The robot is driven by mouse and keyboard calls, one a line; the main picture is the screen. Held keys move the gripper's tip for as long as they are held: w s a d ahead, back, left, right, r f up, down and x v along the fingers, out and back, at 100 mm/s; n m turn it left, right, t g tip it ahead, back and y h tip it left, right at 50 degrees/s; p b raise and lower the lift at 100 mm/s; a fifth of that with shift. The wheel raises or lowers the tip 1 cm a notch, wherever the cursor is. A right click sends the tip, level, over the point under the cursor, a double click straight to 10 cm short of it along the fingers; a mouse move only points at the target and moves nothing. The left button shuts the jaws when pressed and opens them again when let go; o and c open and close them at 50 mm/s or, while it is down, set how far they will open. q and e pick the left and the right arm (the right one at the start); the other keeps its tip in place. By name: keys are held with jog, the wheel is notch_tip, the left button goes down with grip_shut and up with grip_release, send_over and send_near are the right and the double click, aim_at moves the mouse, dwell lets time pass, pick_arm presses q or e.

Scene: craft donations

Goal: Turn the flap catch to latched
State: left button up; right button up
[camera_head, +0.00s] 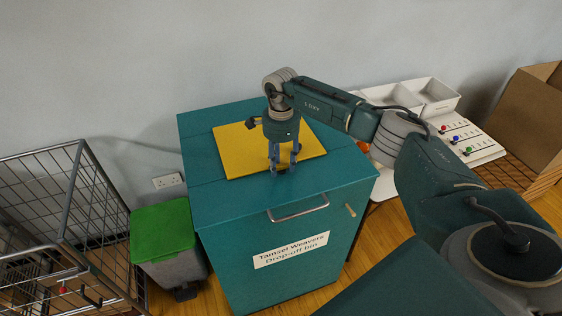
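The teal drop-off bin (225,236) stands in the middle with a yellow flap (233,160) lying flat on its top. A small pale wooden bar (350,210), which looks like the flap catch, sits tilted on the upper right of the bin's front face. My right gripper (283,168) points down over the front part of the yellow flap, away from that bar. Its fingers are apart, with nothing clearly held between them. Whether the fingertips touch the flap or the bin top cannot be told. My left gripper is not in view.
A metal handle (298,209) juts from the bin's front. A green-lidded small bin (162,230) and a wire cage (72,215) stand at left. White trays (435,93), a white panel with coloured knobs (468,142) and a cardboard box (525,105) are at right.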

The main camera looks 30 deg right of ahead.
grip_shut()
jog(key=shift+m, duration=0.4)
jog(key=shift+w+a+m+b, duration=0.15)
jog(key=shift+m+b, duration=0.5)
jog(key=shift+m, duration=0.35)
jog(key=m+b, duration=0.1)
jog(key=m, duration=0.2)
jog(key=shift+m, duration=0.3)
jog(key=m, duration=0.3)
jog(key=m+b, duration=0.1)
jog(key=m, duration=0.1)
jog(key=shift+w, duration=0.25)
jog(key=m, duration=0.6)
jog(key=shift+w+d+r+m, duration=0.1)
jog(key=shift+w+d+m, duration=0.1)
jog(key=shift+m, duration=0.1)
